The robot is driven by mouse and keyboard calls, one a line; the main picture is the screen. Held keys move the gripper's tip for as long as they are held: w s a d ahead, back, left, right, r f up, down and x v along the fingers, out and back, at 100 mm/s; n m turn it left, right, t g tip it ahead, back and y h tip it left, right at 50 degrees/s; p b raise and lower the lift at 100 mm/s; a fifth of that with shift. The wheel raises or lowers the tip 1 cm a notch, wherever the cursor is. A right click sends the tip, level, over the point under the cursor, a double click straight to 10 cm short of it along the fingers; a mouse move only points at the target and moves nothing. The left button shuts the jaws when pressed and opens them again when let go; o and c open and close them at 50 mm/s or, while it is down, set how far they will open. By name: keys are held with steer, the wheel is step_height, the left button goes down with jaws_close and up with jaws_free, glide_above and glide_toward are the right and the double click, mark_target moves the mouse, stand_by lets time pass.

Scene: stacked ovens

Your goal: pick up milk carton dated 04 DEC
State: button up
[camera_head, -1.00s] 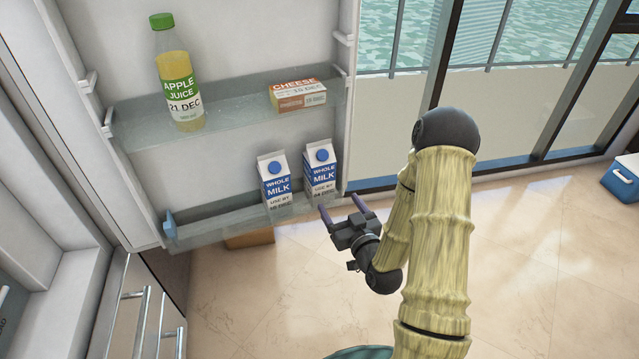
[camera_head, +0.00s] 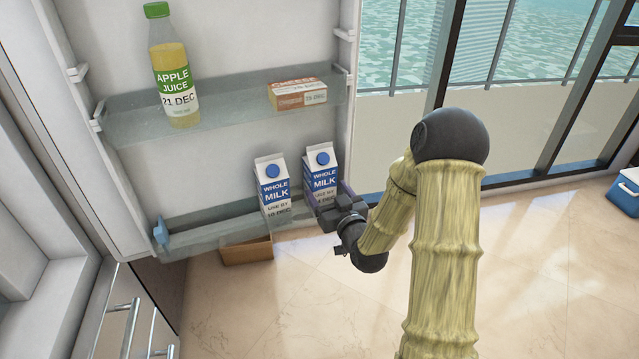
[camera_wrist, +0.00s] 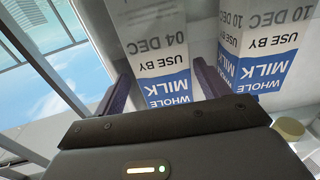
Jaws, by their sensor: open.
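The milk carton dated 04 DEC (camera_wrist: 155,52) appears upside down in the wrist view, with its date and blue label readable. It is the right-hand of two blue-and-white cartons (camera_head: 321,170) on the lower door shelf in the head view, standing upright. My gripper (camera_head: 327,194) is open at this carton's lower front. In the wrist view its purple fingers (camera_wrist: 162,72) lie on either side of the 04 DEC carton, which shows between them. I cannot tell whether they touch it. The other milk carton, dated 10 DEC (camera_wrist: 258,50), stands close beside it, by the right finger.
The lower door shelf (camera_head: 215,232) has a clear front lip. An apple juice bottle (camera_head: 172,75) and a cheese box (camera_head: 298,94) stand on the shelf above. A brown box (camera_head: 246,252) is below the door. A blue cooler (camera_head: 625,192) sits far right.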

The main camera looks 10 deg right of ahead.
steer(key=shift+w, duration=0.15)
steer(key=shift+w+a, duration=0.25)
steer(key=shift+w, duration=0.6)
steer(key=shift+w+a, duration=0.2)
steer(key=shift+w, duration=0.65)
steer(key=shift+w+a, duration=0.25)
steer(key=shift+w, duration=0.6)
steer(key=c, duration=1.3)
steer(key=shift+r, duration=0.15)
steer(key=shift+c, duration=0.3)
